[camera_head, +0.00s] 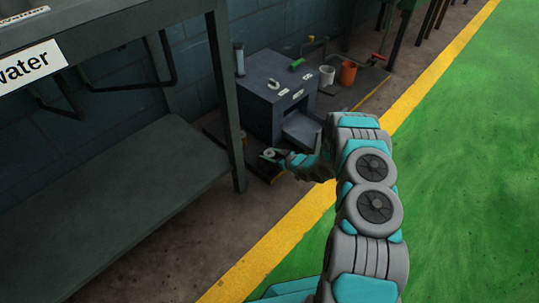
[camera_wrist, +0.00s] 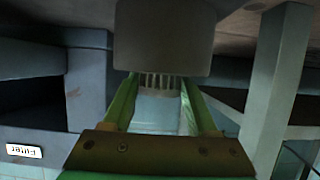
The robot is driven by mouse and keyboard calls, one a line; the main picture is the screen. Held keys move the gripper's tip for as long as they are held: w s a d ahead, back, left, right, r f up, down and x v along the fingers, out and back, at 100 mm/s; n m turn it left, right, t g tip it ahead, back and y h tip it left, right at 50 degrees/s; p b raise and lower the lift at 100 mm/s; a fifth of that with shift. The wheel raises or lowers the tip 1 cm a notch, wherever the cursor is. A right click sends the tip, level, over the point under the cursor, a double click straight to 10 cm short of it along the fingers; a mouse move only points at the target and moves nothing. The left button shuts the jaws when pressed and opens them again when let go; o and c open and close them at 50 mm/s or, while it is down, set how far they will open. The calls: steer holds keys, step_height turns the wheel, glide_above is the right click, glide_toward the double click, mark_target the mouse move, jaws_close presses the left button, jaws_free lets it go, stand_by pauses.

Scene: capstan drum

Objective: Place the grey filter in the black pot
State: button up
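A grey filter (camera_wrist: 165,38) fills the top middle of the wrist view, with a broad smooth body and a narrower ridged part below. My gripper (camera_wrist: 158,82) has its green fingers on both sides of that ridged part, which fills the gap between the tips. I cannot make out a black pot in either view.
The grey cabinet (camera_head: 277,95) stands by the wall with a drawer-like part (camera_head: 302,130) jutting out. A white pot (camera_head: 327,76) and an orange pot (camera_head: 348,73) stand behind it to the right. A dark bench (camera_head: 120,180) is at left. Green floor (camera_head: 470,170) is clear.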

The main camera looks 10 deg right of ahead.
steer(key=shift+o, duration=0.8)
steer(key=shift+s+d+r, duration=0.15)
steer(key=shift+s+r, duration=0.05)
steer(key=shift+r, duration=0.1)
steer(key=v, duration=1.1)
steer(key=shift+p, duration=0.3)
